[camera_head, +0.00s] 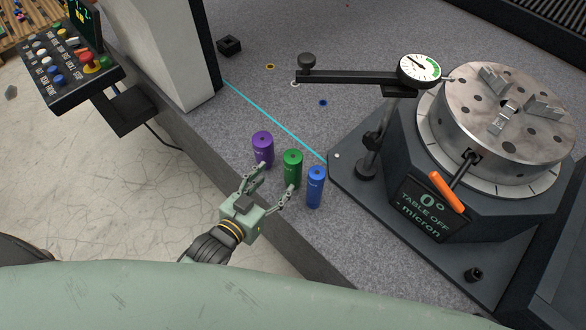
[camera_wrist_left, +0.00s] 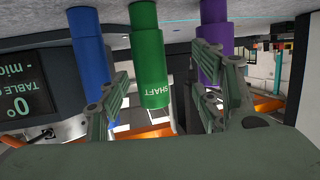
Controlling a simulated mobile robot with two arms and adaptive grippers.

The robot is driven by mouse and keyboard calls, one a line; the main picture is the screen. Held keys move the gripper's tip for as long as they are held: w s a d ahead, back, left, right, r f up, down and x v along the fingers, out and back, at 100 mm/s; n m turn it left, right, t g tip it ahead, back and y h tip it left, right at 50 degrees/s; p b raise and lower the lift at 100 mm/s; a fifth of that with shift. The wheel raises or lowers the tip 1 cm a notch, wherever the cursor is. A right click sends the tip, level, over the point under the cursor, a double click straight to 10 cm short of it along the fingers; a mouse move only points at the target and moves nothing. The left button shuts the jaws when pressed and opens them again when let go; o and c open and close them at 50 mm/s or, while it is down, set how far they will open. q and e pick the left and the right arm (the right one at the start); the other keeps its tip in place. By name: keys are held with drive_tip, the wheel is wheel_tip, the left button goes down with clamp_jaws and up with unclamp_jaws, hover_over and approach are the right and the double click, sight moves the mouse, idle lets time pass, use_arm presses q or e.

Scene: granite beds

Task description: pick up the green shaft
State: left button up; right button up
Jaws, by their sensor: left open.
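The green shaft (camera_head: 291,168) stands upright on the granite bed (camera_head: 262,225), between a purple shaft (camera_head: 263,148) on its left and a blue shaft (camera_head: 315,187) on its right. My left gripper (camera_head: 268,186) is open close in front of the green shaft, one finger toward the purple side and one toward the blue side. In the left wrist view, the green shaft (camera_wrist_left: 150,75) with its SHAFT label shows between the open fingers, with the blue shaft (camera_wrist_left: 90,55) and purple shaft (camera_wrist_left: 214,45) on either side. My right gripper is not in view.
A rotary table (camera_head: 500,120) with a chuck and an orange handle (camera_head: 446,193) stands on the right. A dial gauge (camera_head: 419,69) on an arm is behind the shafts. A control panel (camera_head: 75,65) is at upper left. The granite behind the shafts is mostly clear.

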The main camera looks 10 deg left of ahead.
sight(287, 169)
use_arm(q)
drive_tip(key=shift+s+d+r+m+t+h, duration=0.1)
drive_tip(key=shift+d+r+m+t+h, duration=0.1)
drive_tip(key=shift+r+t+h, duration=0.3)
drive_tip(key=shift+d+r+m+t+h, duration=0.1)
drive_tip(key=shift+r+m+t+h, duration=0.1)
drive_tip(key=shift+r+t+h, duration=0.25)
drive_tip(key=shift+r+t, duration=0.1)
drive_tip(key=shift+t, duration=0.15)
drive_tip(key=shift+w+d+r, duration=0.1)
drive_tip(key=shift+w+d, duration=0.05)
drive_tip(key=shift+w, duration=0.05)
drive_tip(key=p+x, duration=0.1)
drive_tip(key=x, duration=0.5)
drive_tip(key=shift+w+d+p, duration=0.1)
drive_tip(key=shift+d+p, duration=0.2)
drive_tip(key=shift+w+d+f, duration=0.15)
drive_tip(key=shift+w+f, duration=0.1)
drive_tip(key=shift+w, duration=0.1)
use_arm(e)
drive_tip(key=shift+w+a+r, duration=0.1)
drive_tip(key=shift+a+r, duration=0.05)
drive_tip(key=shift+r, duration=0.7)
